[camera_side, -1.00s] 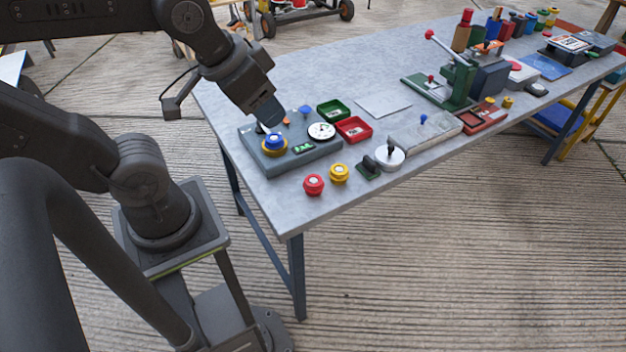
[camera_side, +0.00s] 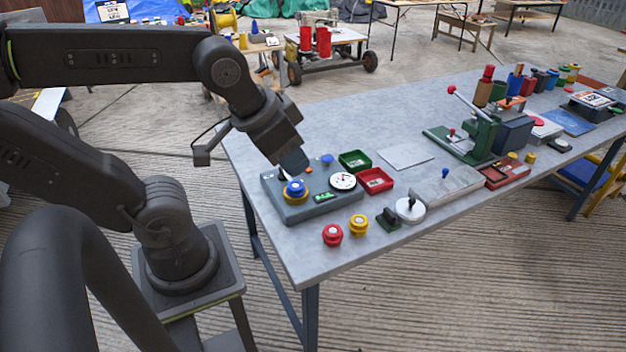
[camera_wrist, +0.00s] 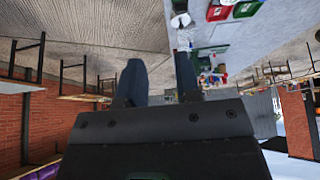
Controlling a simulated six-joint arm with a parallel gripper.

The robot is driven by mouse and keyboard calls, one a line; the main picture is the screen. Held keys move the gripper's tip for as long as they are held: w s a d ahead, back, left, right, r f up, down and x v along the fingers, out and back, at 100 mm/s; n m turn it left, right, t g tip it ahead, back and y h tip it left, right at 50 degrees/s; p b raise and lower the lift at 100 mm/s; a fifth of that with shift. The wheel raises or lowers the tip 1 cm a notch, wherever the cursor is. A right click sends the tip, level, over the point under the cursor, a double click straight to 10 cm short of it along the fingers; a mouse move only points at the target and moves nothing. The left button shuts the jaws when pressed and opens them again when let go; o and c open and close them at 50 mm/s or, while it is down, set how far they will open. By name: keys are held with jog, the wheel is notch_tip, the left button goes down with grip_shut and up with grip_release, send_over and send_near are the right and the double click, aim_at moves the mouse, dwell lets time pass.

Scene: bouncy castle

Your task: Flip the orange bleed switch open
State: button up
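A grey control panel (camera_side: 325,203) lies on the near left part of the table. It carries a blue button on a yellow ring (camera_side: 295,190), a white dial (camera_side: 343,181), a green display and a small blue knob (camera_side: 327,159). A small orange piece (camera_side: 308,169), perhaps the bleed switch, shows at the panel's back edge; its position is too small to read. My gripper (camera_side: 294,164) points down over the panel's back left, just left of the orange piece; contact cannot be told. In the wrist view my gripper (camera_wrist: 160,80) has two fingers apart with nothing between them.
Green (camera_side: 354,160) and red (camera_side: 375,180) trays sit right of the panel. Red (camera_side: 333,235) and yellow (camera_side: 358,225) buttons stand near the front edge. A green press (camera_side: 475,135) stands further right.

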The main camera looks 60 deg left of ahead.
jog(key=w+a+n, duration=0.1)
jog(key=w, duration=0.1)
jog(key=w+a+n+g+y, duration=0.1)
jog(key=w+a+n, duration=0.2)
jog(key=w+a, duration=0.1)
jog(key=shift+f+n+y, duration=0.4)
grip_shut()
jog(key=w+a+f+n+g+y, duration=0.1)
jog(key=w+a+f+n, duration=0.4)
jog(key=a, duration=0.5)
jog(key=w+a+f+n+g+y, duration=0.2)
jog(key=w+a+f+n, duration=0.4)
jog(key=a, duration=0.4)
jog(key=shift+a+f+n+g, duration=0.35)
jog(key=shift+f+n+g, duration=0.4)
jog(key=shift+n, duration=0.25)
jog(key=shift+r, duration=0.1)
